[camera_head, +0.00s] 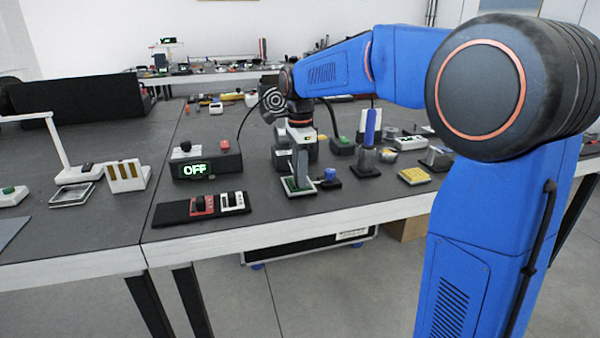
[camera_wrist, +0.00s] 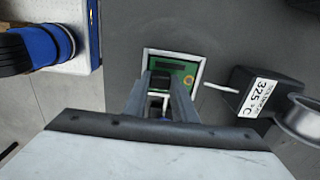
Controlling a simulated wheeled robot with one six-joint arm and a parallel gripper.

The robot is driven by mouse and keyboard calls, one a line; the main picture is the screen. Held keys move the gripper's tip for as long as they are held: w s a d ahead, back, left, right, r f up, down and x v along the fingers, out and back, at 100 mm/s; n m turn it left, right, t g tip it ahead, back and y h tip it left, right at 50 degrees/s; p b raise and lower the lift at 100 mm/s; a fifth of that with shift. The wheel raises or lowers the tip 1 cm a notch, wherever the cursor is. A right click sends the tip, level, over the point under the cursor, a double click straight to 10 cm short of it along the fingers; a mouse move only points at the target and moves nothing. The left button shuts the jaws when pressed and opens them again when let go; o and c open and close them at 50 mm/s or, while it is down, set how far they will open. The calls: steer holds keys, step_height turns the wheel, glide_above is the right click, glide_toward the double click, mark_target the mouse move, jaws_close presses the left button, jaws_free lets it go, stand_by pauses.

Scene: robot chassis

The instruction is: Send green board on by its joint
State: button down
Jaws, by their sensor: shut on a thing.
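The green board (camera_wrist: 181,72) lies inside a small white-rimmed tray (camera_wrist: 147,52) in the wrist view. In the head view the green board (camera_head: 291,183) shows low at my fingertips, with the white tray (camera_head: 301,193) around it on the dark bench top. My gripper (camera_head: 299,181) points down over it, and its fingers (camera_wrist: 160,97) cover the near part of the board in the wrist view. I see no clear joint on the board.
A black box labelled 325 °C (camera_wrist: 259,97) and a metal ring (camera_wrist: 303,118) stand right of the tray in the wrist view. In the head view, a box reading OFF (camera_head: 205,166) and a switch panel (camera_head: 202,206) lie left. A blue-knobbed piece (camera_head: 330,179) is close on the right.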

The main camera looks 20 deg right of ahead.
steer(key=shift+f, duration=0.1)
steer(key=c, duration=1.4)
jaws_free()
step_height(320, 180, up, 18)
steer(key=shift+f, duration=0.25)
steer(key=shift+s, duration=0.1)
steer(key=s+d+f+n+t, duration=0.15)
steer(key=s+f+n, duration=0.25)
steer(key=s, duration=0.5)
steer(key=s+d+f+n+t, duration=0.1)
steer(key=s+d+f+n, duration=0.3)
steer(key=s, duration=0.4)
steer(key=s+f+n, duration=0.3)
steer(key=s+f, duration=0.2)
steer(key=s+d+f+n+t, duration=0.1)
steer(key=s+f+n, duration=0.2)
steer(key=s+f, duration=0.2)
steer(key=s+f+n+t, duration=0.1)
steer(key=s+f+n, duration=0.3)
steer(key=s+f, duration=0.2)
steer(key=shift+s+d+f, duration=0.1)
steer(key=shift+d+f, duration=0.15)
steer(key=shift+f, duration=0.45)
